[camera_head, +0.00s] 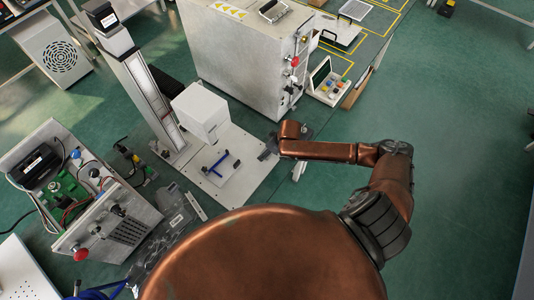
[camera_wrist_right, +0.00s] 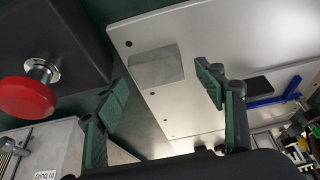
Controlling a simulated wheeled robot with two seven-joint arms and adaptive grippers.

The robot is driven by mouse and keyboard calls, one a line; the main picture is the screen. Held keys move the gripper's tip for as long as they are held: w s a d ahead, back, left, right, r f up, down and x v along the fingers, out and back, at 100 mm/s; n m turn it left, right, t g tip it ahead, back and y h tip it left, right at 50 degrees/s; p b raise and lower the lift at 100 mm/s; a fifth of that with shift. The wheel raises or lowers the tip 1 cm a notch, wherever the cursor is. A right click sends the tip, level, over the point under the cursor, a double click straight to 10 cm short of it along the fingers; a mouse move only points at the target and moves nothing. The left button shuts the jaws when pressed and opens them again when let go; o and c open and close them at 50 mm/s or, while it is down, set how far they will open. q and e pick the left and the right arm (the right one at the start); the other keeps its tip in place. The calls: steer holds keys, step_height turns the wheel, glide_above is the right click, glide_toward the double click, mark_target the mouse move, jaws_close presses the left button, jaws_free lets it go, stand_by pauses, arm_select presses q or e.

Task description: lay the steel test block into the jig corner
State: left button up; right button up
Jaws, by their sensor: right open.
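The steel test block (camera_wrist_right: 156,66) is a plain grey block lying near the edge of the pale plate (camera_wrist_right: 215,25) in the right wrist view. My right gripper (camera_wrist_right: 162,82) is open and empty, its two green-padded fingers apart, with the block showing between and beyond the fingertips. In the head view my right gripper (camera_head: 268,148) is at the right edge of the plate (camera_head: 235,190), and I cannot make out the block there. The blue jig corner (camera_head: 216,163) is on the plate to the gripper's left; it also shows in the right wrist view (camera_wrist_right: 285,97). My left gripper is not in view.
A white box-shaped head (camera_head: 202,112) on a column stands just behind the jig. A large grey cabinet (camera_head: 240,60) is behind the plate. A red knob (camera_wrist_right: 27,97) is at the left of the wrist view. Green floor is clear at the right.

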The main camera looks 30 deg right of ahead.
steer(key=shift+w+f, duration=0.15)
steer(key=shift+f, duration=0.15)
steer(key=shift+c, duration=0.2)
jaws_close()
steer(key=shift+r, duration=0.5)
step_height(320, 180, up, 2)
steer(key=shift+r, duration=0.25)
steer(key=s+d+r, duration=0.2)
steer(key=s+r, duration=0.7)
steer(key=s, duration=0.4)
steer(key=shift+s+d+r+p, duration=0.3)
steer(key=shift+r+p, duration=0.05)
